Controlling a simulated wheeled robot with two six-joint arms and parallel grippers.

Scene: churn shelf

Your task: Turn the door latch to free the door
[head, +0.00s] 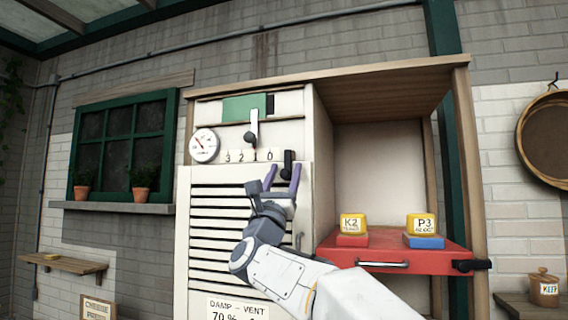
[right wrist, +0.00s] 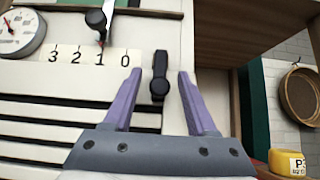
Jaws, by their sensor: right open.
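The door latch (head: 288,162) is a small black upright bar at the top right corner of the white slatted door (head: 206,232). In the right wrist view the latch (right wrist: 160,66) stands vertical with a rounded lower end. My right gripper (head: 282,176) is open, its purple fingers pointing up at the latch. In the right wrist view the latch shows between the two fingers, with a gap on each side; whether they reach its depth I cannot tell. The door looks closed. My left gripper is not in view.
Above the door are a dial gauge (head: 204,145), a 3-2-1-0 scale and a white lever with a black end (head: 251,134). To the right, an open bay has a red drawer (head: 398,250) with two yellow-topped blocks, K2 (head: 353,225) and P3 (head: 424,225).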

